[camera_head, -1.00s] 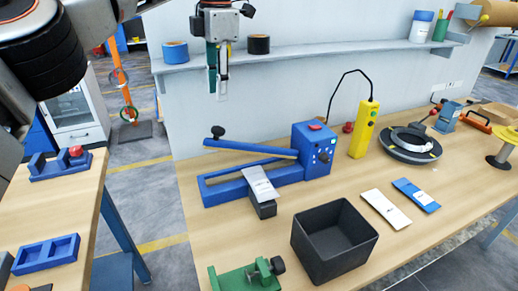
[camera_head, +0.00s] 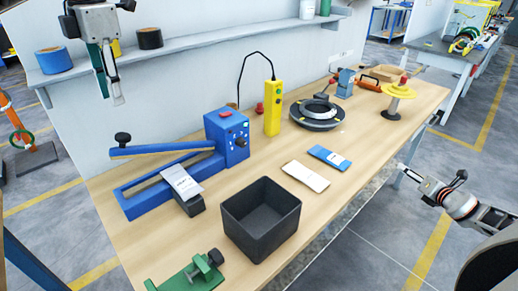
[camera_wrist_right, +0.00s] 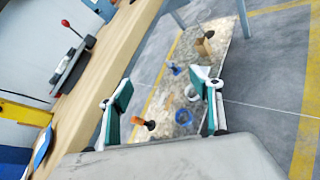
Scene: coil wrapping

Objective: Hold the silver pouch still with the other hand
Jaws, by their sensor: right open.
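The silver pouch (camera_head: 183,182) lies across a black block on the front of the blue lever sealer (camera_head: 165,180), slightly tilted. My left gripper (camera_head: 112,90) hangs empty above and behind the sealer, in front of the wall shelf, well apart from the pouch. Its fingers point down and show nearly edge-on, so their gap is unclear. My right gripper (camera_wrist_right: 164,92) is open and empty in the right wrist view, over the floor past the table edge. In the head view my right gripper (camera_head: 408,176) is off the table's right side, far from the pouch.
A black bin (camera_head: 262,218) stands in front of the sealer. A white pouch (camera_head: 306,176) and a blue pouch (camera_head: 329,157) lie beside it. A yellow control box (camera_head: 272,108) and a dark ring-shaped device (camera_head: 317,114) stand behind. A green clamp (camera_head: 195,272) is at the front.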

